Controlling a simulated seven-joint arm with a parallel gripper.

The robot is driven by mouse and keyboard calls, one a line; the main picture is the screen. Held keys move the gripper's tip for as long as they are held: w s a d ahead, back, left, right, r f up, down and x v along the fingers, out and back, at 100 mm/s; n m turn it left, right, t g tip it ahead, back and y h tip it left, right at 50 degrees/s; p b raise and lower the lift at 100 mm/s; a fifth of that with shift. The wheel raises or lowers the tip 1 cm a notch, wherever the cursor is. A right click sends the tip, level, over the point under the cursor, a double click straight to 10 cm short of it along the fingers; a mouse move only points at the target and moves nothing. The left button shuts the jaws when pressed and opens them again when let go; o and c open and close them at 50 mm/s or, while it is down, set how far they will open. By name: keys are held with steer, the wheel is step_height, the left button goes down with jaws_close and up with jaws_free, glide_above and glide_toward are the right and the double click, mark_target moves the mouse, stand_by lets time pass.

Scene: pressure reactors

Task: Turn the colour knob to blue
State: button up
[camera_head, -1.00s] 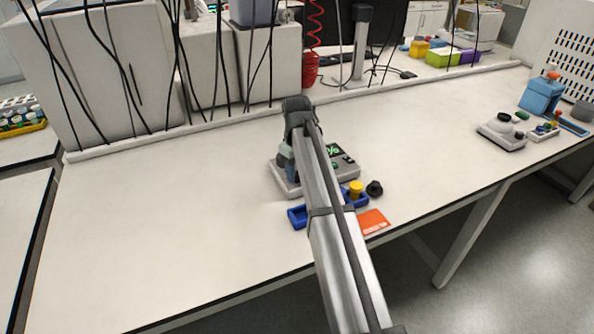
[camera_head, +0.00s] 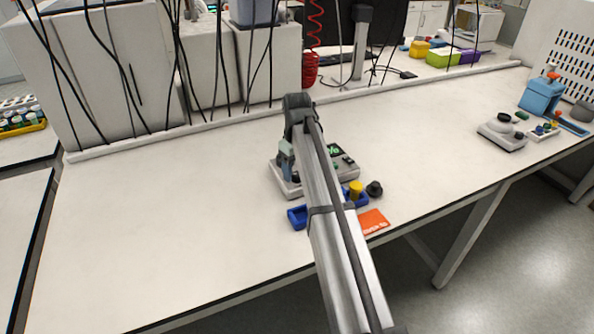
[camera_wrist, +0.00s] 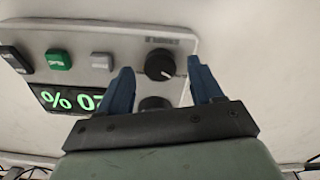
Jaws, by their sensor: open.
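The light grey device (camera_head: 349,169) stands on the bench, partly covered by my arm. In the wrist view its panel appears upside down, with a lit green display (camera_wrist: 62,98), a green button (camera_wrist: 58,60) and a grey button (camera_wrist: 102,62). A black knob with a white pointer mark (camera_wrist: 160,64) sits by a small unreadable label. A second black knob (camera_wrist: 155,103) is partly hidden behind my gripper's body. I cannot tell which is the colour knob. My gripper (camera_wrist: 160,66) is open, its two blue fingers apart, with the marked knob between the tips in the picture. Contact cannot be told.
A blue tray (camera_head: 298,218), a yellow-topped item (camera_head: 355,187), a black round piece (camera_head: 374,188) and an orange card (camera_head: 373,220) lie in front of the device. Another small device (camera_head: 502,136) stands at the right. The bench to the left is clear.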

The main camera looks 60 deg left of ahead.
mark_target(297, 174)
step_height(297, 174, up, 13)
stand_by(0.4)
steer(key=shift+d+f, duration=0.1)
stand_by(0.4)
